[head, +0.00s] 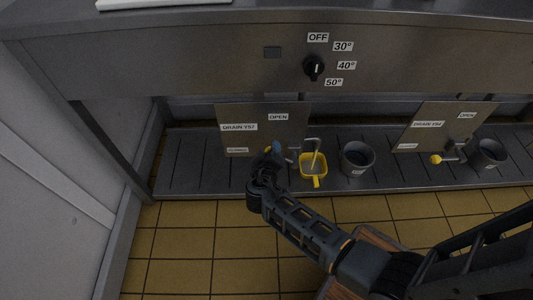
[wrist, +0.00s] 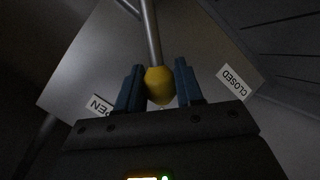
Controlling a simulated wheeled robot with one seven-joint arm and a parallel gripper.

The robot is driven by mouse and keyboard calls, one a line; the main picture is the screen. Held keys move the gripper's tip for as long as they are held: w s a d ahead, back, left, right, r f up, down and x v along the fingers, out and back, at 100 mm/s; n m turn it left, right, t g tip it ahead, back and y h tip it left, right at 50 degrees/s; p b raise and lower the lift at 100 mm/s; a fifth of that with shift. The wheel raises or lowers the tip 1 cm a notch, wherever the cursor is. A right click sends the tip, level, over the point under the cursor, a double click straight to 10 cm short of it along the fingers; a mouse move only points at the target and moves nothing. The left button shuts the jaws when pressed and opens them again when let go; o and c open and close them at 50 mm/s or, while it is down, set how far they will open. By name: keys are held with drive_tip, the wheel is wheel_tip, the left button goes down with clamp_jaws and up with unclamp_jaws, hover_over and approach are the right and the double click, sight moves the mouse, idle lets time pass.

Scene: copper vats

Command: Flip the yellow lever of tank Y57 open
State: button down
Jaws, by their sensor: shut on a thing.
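The yellow lever knob of tank Y57 (wrist: 159,84) sits between the two blue fingers of my gripper (wrist: 159,88) in the wrist view, and the gripper is shut on it. Its metal rod (wrist: 150,35) runs up and away from the knob. In the head view my gripper (head: 278,152) is in front of the DRAIN Y57 panel (head: 240,142), at its lower right, and largely hides the lever. The panel has an OPEN label (head: 278,117) at upper right and a CLOSED label (head: 237,150) at lower left; the wrist view shows both labels inverted.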

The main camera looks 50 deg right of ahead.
drive_tip(key=shift+s+d+r+m+t+y, duration=0.35)
drive_tip(key=shift+s+r+m, duration=0.15)
drive_tip(key=shift+s+m, duration=0.05)
drive_tip(key=shift+s+d+r+m+t+y, duration=0.35)
drive_tip(key=shift+s+r+m, duration=0.1)
drive_tip(key=shift+s+m, duration=0.1)
drive_tip(key=shift+s+d+r+m+t+y+b, duration=0.45)
drive_tip(key=shift+s+d+m+t, duration=0.2)
drive_tip(key=shift+s+m, duration=0.15)
drive_tip(key=shift+s, duration=0.1)
drive_tip(key=c, duration=0.8)
unclamp_jaws()
drive_tip(key=shift+r, duration=0.1)
drive_tip(key=p+v, duration=0.1)
drive_tip(key=v, duration=0.6)
drive_tip(key=shift+a, duration=0.3)
drive_tip(key=shift+s+r, duration=0.15)
